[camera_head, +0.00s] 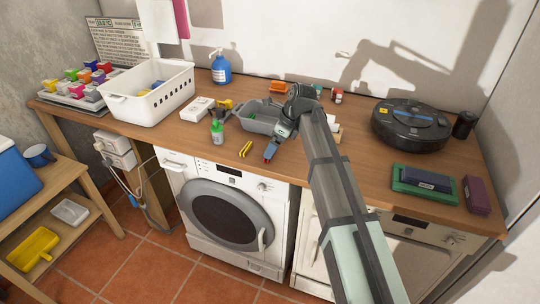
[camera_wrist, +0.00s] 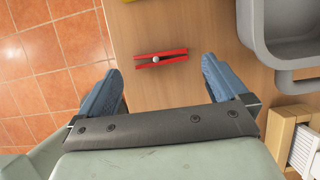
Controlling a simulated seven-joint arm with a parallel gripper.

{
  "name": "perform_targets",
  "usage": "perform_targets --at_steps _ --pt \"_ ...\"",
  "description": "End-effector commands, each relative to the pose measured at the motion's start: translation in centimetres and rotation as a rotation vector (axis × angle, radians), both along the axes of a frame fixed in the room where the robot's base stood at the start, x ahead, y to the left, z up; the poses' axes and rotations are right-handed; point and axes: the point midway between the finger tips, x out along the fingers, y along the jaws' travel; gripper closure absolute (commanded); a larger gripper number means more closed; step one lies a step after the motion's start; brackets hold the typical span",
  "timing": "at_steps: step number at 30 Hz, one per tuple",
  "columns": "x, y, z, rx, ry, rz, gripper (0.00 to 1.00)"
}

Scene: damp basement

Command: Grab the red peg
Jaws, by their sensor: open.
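The red peg (camera_wrist: 160,57) lies flat on the wooden worktop near its front edge, long side running across the wrist view, with a small round metal spot at its middle. My gripper (camera_wrist: 160,68) is open and empty, with one blue-grey finger towards each end of the peg. I cannot tell how high the fingers are above the worktop. In the head view my gripper (camera_head: 272,150) hangs over the front of the worktop, and only a small red bit of the peg (camera_head: 269,156) shows by the fingertip.
A grey tub (camera_head: 262,119) stands close behind the peg; its rim also shows in the wrist view (camera_wrist: 247,35). A light wooden item (camera_wrist: 285,130) is at the wrist view's lower right.

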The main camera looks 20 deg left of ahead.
Motion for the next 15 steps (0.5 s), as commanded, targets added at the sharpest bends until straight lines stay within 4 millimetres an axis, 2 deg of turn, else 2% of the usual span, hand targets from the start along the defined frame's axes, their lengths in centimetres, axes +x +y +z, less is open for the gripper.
perform_targets --at_steps 7,15 --pt "0.1 1.1 -3.0 -0.001 0.002 0.001 0.0" --pt "0.1 1.3 -3.5 0.0 0.0 0.0 0.0"
